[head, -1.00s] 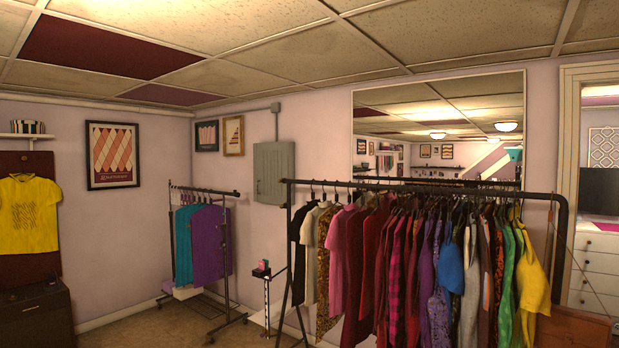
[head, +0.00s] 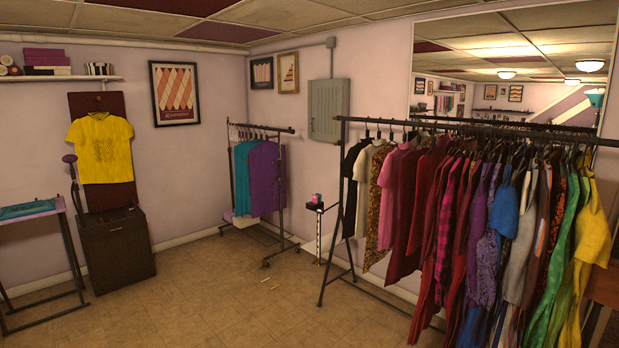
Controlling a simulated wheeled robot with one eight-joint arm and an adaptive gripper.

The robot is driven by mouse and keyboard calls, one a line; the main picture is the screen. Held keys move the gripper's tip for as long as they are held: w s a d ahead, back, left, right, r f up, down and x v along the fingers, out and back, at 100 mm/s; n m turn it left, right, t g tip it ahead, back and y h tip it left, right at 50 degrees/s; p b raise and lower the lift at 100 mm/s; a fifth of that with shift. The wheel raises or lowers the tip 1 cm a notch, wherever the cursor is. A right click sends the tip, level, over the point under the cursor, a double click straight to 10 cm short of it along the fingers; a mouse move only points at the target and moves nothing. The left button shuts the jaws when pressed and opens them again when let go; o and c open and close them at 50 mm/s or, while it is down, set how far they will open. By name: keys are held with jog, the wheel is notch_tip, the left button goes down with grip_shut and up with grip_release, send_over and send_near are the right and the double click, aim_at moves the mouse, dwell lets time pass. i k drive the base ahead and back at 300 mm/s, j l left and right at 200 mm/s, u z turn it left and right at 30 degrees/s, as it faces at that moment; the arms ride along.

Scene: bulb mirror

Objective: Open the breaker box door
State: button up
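The breaker box (head: 329,109) is a grey-green metal box on the back wall, right of two small framed pictures. Its door looks shut. A grey conduit runs from its top up to the ceiling. The box's lower right edge is close to the left end of the long clothes rack in this view. My gripper is not in view, so I cannot see whether it is open or shut.
A long clothes rack (head: 338,215) full of garments stands at the right, before a large mirror (head: 450,62). The tiled floor (head: 215,290) in front is mostly clear.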

aim_at(327, 94)
jog(key=i+u, duration=0.35)
jog(key=i, duration=1.55)
jog(key=i+j, duration=0.1)
jog(key=i, duration=2.35)
jog(key=l+z, duration=0.05)
jog(key=l, duration=0.1)
